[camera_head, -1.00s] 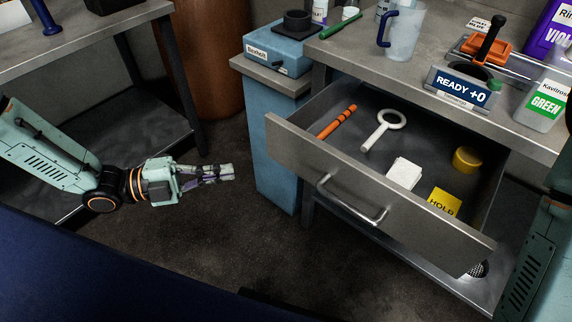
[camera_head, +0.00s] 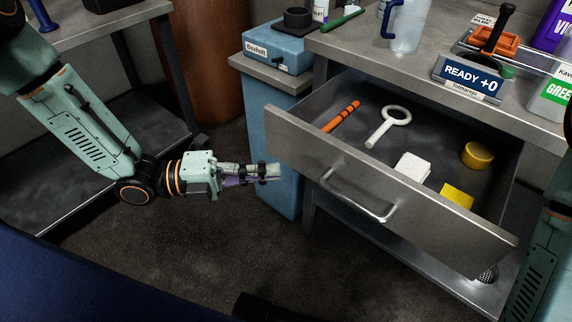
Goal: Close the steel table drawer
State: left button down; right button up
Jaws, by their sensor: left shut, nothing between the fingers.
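The steel table drawer (camera_head: 385,190) is pulled well out of the steel table (camera_head: 400,75), with a bar handle (camera_head: 355,197) on its front panel. Inside lie an orange striped stick (camera_head: 341,117), a white ring-ended tool (camera_head: 387,127), a white stack (camera_head: 412,167), a yellow round tub (camera_head: 478,155) and a yellow card (camera_head: 457,196). My left gripper (camera_head: 276,172) is shut and empty. In the picture it sits just left of the drawer front, in front of the blue cabinet, apart from the handle. My right gripper is out of view; part of the right arm shows at the right edge.
A blue cabinet (camera_head: 270,130) stands left of the drawer, with a blue box (camera_head: 278,50) on top. The tabletop holds a READY sign (camera_head: 468,78), a jug (camera_head: 407,25) and bottles. Another table (camera_head: 95,35) stands at left.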

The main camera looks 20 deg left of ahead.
aim_at(310, 158)
pick_arm(q)
jog(key=w+d+b, duration=0.1)
jog(key=w+d, duration=0.1)
jog(key=w, duration=0.1)
jog(key=shift+d+f+b, duration=0.15)
jog(key=shift+d+b, duration=0.05)
jog(key=shift+b, duration=0.15)
jog(key=shift+w+d, duration=0.15)
jog(key=shift+w, duration=0.4)
